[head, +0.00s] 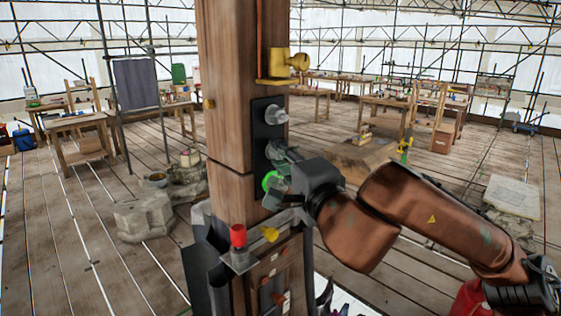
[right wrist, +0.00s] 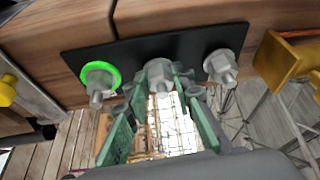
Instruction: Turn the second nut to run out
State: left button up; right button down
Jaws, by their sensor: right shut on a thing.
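A black plate (right wrist: 192,48) on the wooden post (head: 232,120) carries three grey nuts on bolts in a row. The upper nut (head: 277,115) stands free; it is on the right in the right wrist view (right wrist: 221,66). The lower nut has a bright green ring (head: 270,181) around its base and is on the left in the right wrist view (right wrist: 97,82). My right gripper (head: 281,158) is shut on the middle nut (right wrist: 160,74), with its green fingers on either side. In the head view the gripper mostly hides that nut. My left gripper is not in view.
A yellow bracket (head: 284,68) sticks out above the plate. A metal shelf (head: 262,242) with a red knob (head: 238,236) and a yellow knob (head: 270,234) juts out below. Stone blocks (head: 145,216) lie on the floor to the left; workbenches stand farther back.

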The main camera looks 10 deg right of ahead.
jog(key=shift+d+n, duration=0.1)
jog(key=shift+n, duration=0.2)
dwell(0.4)
jog(key=c, duration=1.7)
grip_release()
jog(key=shift+o, duration=0.2)
jog(key=v, duration=1.2)
jog(key=shift+f, duration=0.2)
jog(key=shift+w, duration=0.15)
